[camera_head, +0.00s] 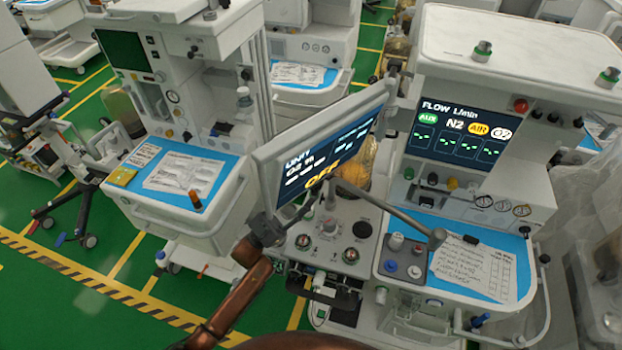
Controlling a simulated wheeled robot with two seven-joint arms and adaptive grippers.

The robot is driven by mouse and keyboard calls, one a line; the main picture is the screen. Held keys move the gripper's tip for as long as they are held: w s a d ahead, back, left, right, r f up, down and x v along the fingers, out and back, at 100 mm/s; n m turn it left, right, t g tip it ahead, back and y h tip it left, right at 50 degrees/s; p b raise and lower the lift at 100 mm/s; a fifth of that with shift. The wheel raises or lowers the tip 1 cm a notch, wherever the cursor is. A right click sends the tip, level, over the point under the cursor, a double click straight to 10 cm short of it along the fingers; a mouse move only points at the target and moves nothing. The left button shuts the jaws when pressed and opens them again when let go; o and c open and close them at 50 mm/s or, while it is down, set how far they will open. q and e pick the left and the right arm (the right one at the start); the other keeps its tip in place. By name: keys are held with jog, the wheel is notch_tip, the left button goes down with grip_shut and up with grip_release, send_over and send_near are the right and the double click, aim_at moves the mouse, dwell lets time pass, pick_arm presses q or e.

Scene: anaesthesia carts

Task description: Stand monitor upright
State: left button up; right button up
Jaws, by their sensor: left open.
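The monitor (325,150) is a flat light-grey screen showing "OFF". My left gripper (262,231) is at the monitor's lower left corner, on the end of a copper-coloured arm from the bottom. It is open; its fingers are small and dark, and I cannot tell whether they touch the monitor's edge. My right gripper is not in view.
The cart's flow display (460,130) and a blue tray with a paper (475,268) are to the right. A control panel with knobs (333,240) lies under the monitor. Another cart (190,180) stands left. Green floor (60,310) is clear at lower left.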

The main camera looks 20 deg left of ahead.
aim_at(309, 183)
pick_arm(q)
jog(key=x, duration=0.4)
jog(key=shift+w+r, duration=0.15)
jog(key=shift+r, duration=0.05)
jog(key=shift+w, duration=0.15)
jog(key=shift+d, duration=0.1)
jog(key=c, duration=0.8)
grip_shut()
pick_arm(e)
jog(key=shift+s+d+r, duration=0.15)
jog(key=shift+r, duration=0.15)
